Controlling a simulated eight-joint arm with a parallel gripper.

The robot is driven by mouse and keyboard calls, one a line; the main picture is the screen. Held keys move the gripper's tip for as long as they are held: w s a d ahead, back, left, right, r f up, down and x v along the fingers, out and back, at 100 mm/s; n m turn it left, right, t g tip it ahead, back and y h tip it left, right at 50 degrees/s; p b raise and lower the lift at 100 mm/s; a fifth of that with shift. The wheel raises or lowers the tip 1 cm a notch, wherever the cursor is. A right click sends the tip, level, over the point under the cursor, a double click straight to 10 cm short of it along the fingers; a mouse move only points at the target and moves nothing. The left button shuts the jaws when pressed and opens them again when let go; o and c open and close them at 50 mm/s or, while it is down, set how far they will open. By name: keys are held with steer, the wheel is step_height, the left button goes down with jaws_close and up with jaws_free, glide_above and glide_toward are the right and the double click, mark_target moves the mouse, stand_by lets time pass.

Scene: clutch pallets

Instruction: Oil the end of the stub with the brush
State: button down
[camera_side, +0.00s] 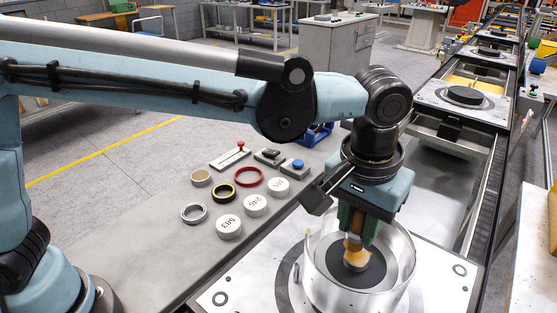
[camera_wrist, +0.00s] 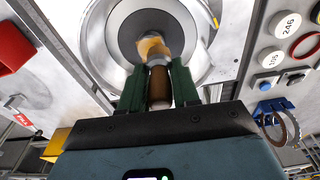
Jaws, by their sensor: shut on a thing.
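My gripper (camera_side: 357,224), with green fingers, is shut on the brush and points down into a clear-walled ring (camera_side: 318,262) on the pallet. The brush has a brown handle (camera_wrist: 160,84) and pale orange bristles (camera_side: 355,246). In the wrist view the bristles (camera_wrist: 152,47) lie over the middle of a dark disc (camera_wrist: 122,22).
The ring's wall surrounds my fingertips. Another pallet (camera_side: 425,92) stands further up the conveyor.

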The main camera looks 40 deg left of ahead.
steer(key=shift+r, duration=2.2)
steer(key=shift+r, duration=1.5)
steer(key=shift+a, duration=0.1)
